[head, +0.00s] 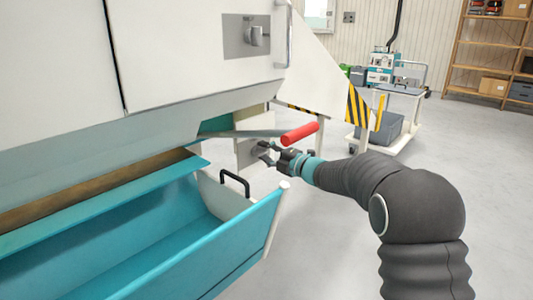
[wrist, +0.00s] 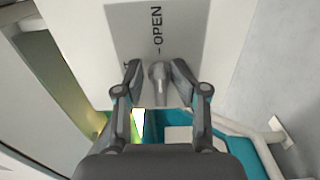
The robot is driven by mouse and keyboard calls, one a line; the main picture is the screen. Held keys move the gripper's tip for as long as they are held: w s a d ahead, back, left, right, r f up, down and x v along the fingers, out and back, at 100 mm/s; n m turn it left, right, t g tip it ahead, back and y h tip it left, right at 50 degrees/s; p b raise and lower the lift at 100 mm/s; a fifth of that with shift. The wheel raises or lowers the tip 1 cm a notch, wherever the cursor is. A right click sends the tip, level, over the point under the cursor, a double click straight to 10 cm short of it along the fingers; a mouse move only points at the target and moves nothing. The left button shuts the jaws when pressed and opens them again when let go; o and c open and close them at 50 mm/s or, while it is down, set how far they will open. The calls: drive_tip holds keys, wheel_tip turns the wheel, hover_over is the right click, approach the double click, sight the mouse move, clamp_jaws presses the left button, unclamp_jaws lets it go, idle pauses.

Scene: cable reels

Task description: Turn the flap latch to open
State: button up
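The flap latch (wrist: 158,84) is a grey knob on a grey plate (wrist: 180,33) marked OPEN. In the wrist view it stands between the two fingers of my gripper (wrist: 157,75), with a narrow gap showing on the left side; contact on the right is hard to tell. The OPEN mark lies above the knob, and another label is mostly hidden behind the left finger. In the head view my gripper (head: 264,153) is at the pale panel (head: 247,140) under the machine, just below the red handle, and its fingers largely hide the latch.
A red-handled lever (head: 300,132) sticks out just above my gripper. A teal trough (head: 150,250) with a black handle (head: 235,182) is at the lower left. Another knob (head: 256,37) is on the machine above. Open floor lies to the right, with a cart (head: 385,125) farther back.

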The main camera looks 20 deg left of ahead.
drive_tip(key=shift+d, duration=0.15)
drive_tip(key=v, duration=1.1)
drive_tip(key=shift+s+d, duration=0.2)
drive_tip(key=shift+d, duration=0.15)
drive_tip(key=shift+f, duration=0.1)
